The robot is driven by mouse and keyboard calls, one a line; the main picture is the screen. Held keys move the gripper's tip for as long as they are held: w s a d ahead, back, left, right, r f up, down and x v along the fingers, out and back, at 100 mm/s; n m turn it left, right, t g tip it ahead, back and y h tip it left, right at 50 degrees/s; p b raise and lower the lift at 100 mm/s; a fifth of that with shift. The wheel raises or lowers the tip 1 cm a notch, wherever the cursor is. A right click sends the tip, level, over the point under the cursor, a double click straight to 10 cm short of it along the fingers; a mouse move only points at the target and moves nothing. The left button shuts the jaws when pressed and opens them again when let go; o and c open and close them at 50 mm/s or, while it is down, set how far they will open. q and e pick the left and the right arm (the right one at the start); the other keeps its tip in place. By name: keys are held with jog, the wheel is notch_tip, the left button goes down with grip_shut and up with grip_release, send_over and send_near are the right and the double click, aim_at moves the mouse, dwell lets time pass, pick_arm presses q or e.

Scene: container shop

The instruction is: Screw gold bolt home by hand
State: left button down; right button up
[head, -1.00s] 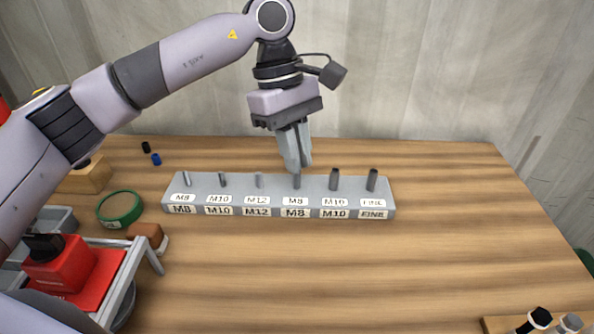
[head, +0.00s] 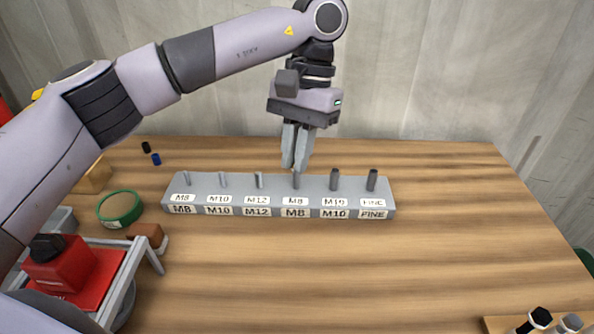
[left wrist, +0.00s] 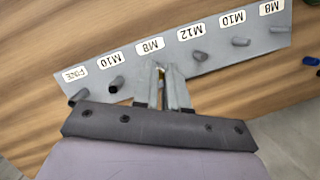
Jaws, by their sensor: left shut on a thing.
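My left gripper (head: 296,168) points straight down with its fingertips at the top of the fourth post from the left (head: 296,182) on the grey labelled block (head: 280,193). That post carries an M8 label. In the left wrist view the fingers (left wrist: 164,72) are close together. A small gold-brown bit (left wrist: 159,70) shows between their tips, likely the gold bolt. The rest of it is hidden by the fingers, so I cannot see how deep it sits. My right gripper is not in view.
Other grey posts stand on both sides of the gripper on the block. A green tape ring (head: 120,208), a red box (head: 62,266) in a rack and a brush (head: 149,236) lie left. Black-headed bolts (head: 540,317) stand front right. The table's middle is clear.

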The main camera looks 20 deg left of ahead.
pick_arm(q)
jog(key=shift+m, duration=0.4)
jog(key=c, duration=1.1)
grip_release()
jog(key=shift+c, duration=1.2)
